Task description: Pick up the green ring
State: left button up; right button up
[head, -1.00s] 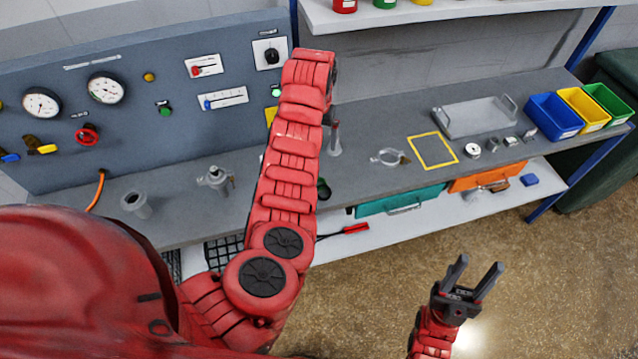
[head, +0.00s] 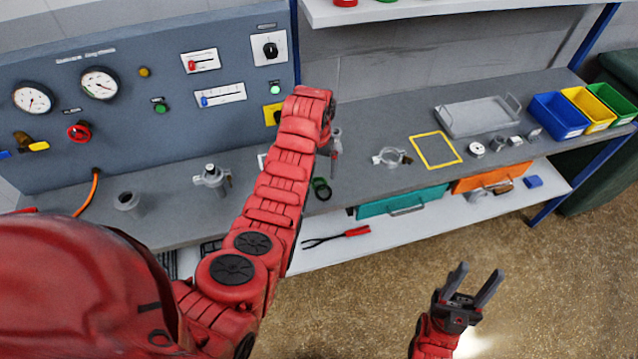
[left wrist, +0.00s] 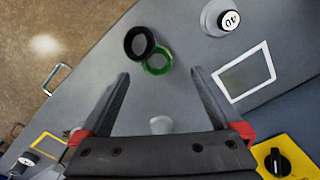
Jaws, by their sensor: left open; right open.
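The green ring (left wrist: 158,63) lies on the grey bench in the left wrist view. A black ring (left wrist: 139,43) lies against it and seems to overlap its edge. In the head view the green ring (head: 318,183) shows small and dark beside my left forearm, near the bench's front edge. My left gripper (left wrist: 159,74) is open and empty. In the wrist view its fingers point toward the green ring, which appears between and just beyond the tips. In the head view my arm hides most of that gripper. My right gripper (head: 472,288) is open and empty over the floor.
A pale upright part (left wrist: 161,124) shows between the left fingers' bases. On the bench are a clamp ring (head: 391,157), a yellow square outline (head: 436,135), a tray (head: 452,128) and coloured bins (head: 558,130). Red-handled pliers (head: 345,234) lie on the lower shelf.

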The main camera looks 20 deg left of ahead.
aim_at(319, 182)
pick_arm(q)
jog(key=shift+s+d+f+p, duration=0.1)
jog(key=shift+f+p, duration=0.05)
jog(key=shift+p, duration=0.2)
notch_tip(319, 182, down, 3)
jog(key=shift+d+r+p, duration=0.1)
jog(key=shift+d+p, duration=0.05)
jog(key=shift+p, duration=0.75)
jog(key=shift+f, duration=1.05)
jog(key=shift+c, duration=0.2)
jog(key=c, duration=1.4)
jog(key=shift+r, duration=0.1)
